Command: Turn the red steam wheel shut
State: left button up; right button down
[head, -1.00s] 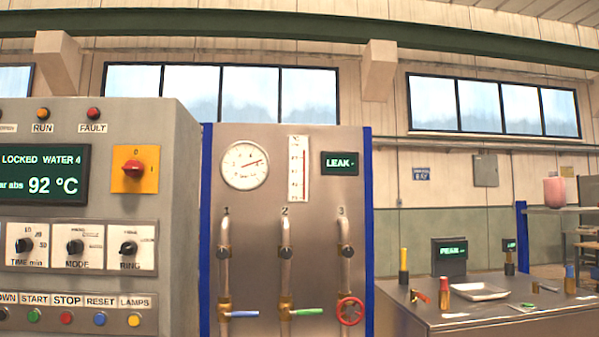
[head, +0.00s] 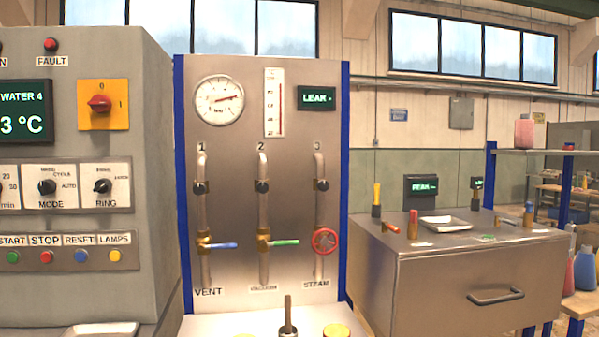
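The red steam wheel (head: 325,241) is a small round handwheel on the pipe marked 3, above the STEAM label (head: 316,284). It sits at the right of the steel valve panel (head: 230,130) in the head view. Whether the valve is open or shut cannot be told from the wheel. Neither of my grippers shows in the view, and nothing touches the wheel.
Left of the wheel are a green lever (head: 284,242) on pipe 2 and a blue lever (head: 222,246) on pipe 1. A control cabinet (head: 158,150) juts out at left. A steel bench (head: 430,290) with small tools stands at right. A pale surface with a dark upright rod (head: 288,318) lies below.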

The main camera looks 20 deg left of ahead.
aim_at(324, 241)
jog(key=i+l+u, duration=0.2)
jog(key=i+l, duration=0.35)
jog(key=i+l+u, duration=0.25)
jog(key=i+l, duration=0.2)
jog(key=l, duration=0.25)
